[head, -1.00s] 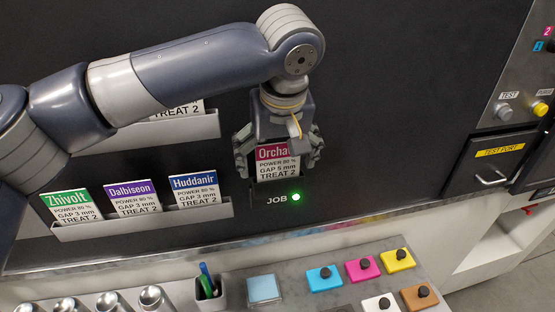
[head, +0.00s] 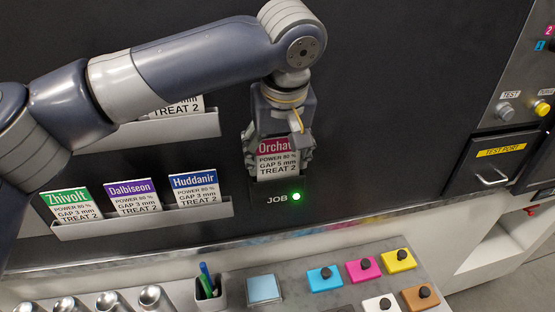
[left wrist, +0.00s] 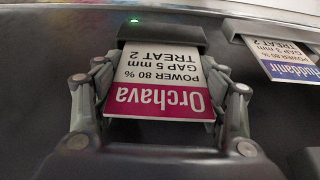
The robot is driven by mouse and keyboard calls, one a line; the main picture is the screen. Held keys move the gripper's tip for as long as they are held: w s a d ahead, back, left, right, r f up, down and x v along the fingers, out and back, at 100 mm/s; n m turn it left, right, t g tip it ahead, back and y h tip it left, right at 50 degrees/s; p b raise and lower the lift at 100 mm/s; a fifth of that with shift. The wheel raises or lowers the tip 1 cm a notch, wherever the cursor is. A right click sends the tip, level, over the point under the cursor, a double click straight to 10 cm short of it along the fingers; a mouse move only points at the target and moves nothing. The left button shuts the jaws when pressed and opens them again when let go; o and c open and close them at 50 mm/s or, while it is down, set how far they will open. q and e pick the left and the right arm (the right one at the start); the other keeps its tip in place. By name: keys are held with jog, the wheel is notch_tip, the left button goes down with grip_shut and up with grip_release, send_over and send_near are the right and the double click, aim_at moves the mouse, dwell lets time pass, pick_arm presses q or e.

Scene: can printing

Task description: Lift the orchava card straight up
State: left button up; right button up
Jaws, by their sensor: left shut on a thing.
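The orchava card (head: 277,161) is white with a crimson header and stands at the job slot (head: 281,190), above the green JOB light. It also shows upside down in the left wrist view (left wrist: 158,85), its far end at the dark slot holder (left wrist: 160,36). My left gripper (head: 277,150) is over the card from above, with a finger at each side edge. In the left wrist view my left gripper (left wrist: 158,95) is shut on the card's two sides. My right gripper is in neither view.
The Zhivolt (head: 71,205), Dalbiseon (head: 134,198) and Huddanir (head: 195,190) cards stand in a lower rack (head: 150,221) to the left. An upper rack (head: 165,130) is partly behind my arm. A counter with coloured blocks lies below.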

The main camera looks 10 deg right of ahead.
pick_arm(q)
jog(key=shift+r+b, duration=0.3)
jog(key=shift+r, duration=0.05)
jog(key=shift+s+r+b, duration=0.6)
jog(key=shift+r+b, duration=0.1)
jog(key=shift+b, duration=0.2)
jog(key=s+b, duration=0.3)
jog(key=s, duration=0.4)
jog(key=s+b, duration=0.3)
jog(key=s, duration=0.5)
jog(key=shift+s+r+b, duration=0.2)
jog(key=shift+s+b, duration=0.1)
jog(key=shift+b, duration=0.05)
jog(key=shift+c, duration=0.5)
jog(key=shift+s+r, duration=0.1)
jog(key=shift+s, duration=0.55)
jog(key=shift+r, duration=0.1)
jog(key=shift+r+p, duration=0.65)
jog(key=shift+p, duration=0.05)
